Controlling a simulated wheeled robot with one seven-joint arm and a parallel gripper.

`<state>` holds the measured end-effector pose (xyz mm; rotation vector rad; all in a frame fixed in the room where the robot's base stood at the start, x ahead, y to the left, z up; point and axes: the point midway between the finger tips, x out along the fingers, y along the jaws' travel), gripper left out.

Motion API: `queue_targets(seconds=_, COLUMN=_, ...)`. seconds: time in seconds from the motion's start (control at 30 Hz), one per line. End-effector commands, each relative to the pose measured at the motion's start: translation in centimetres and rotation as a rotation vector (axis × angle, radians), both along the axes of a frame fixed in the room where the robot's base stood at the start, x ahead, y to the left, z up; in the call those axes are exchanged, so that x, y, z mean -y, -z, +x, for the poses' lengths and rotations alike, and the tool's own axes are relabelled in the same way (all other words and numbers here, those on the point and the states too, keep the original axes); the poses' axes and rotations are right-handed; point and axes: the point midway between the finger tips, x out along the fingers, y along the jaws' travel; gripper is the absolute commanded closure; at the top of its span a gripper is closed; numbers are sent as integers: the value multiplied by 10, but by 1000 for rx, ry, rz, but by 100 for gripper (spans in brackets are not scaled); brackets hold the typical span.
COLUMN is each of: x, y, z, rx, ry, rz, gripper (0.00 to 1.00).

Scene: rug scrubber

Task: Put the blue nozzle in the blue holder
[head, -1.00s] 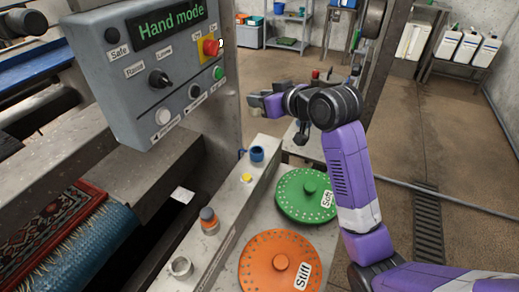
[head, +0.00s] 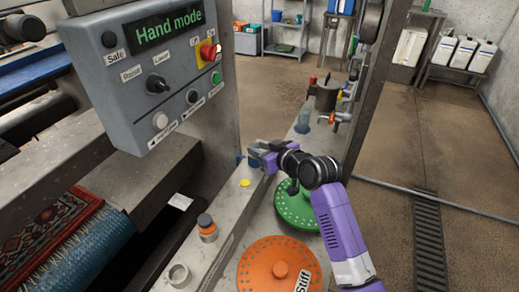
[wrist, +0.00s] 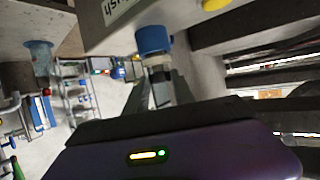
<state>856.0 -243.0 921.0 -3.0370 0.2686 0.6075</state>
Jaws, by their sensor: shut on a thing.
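The blue holder (head: 254,162) stands on the grey ledge beside the control post, mostly covered by my gripper (head: 262,152). It also shows as a blue cup in the wrist view (wrist: 152,40), which is upside down. My gripper is shut on a small piece, taken to be the blue nozzle (wrist: 157,64). Only a pale part of it shows between the fingers, lined up with the holder's mouth. They appear to meet, but I cannot tell how deep the nozzle sits.
Green (head: 296,205) and orange (head: 279,268) discs lie to the right. The control box (head: 150,75) hangs above left.

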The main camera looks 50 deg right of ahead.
Motion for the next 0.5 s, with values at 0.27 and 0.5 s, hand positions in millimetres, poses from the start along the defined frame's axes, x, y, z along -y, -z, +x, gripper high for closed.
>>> queue_targets(seconds=0.27, x=0, y=1, z=0, rx=1, ry=-1, rz=-1, gripper=100)
queue_targets(seconds=0.5, x=0, y=4, z=0, rx=0, ry=-1, rz=-1, gripper=50)
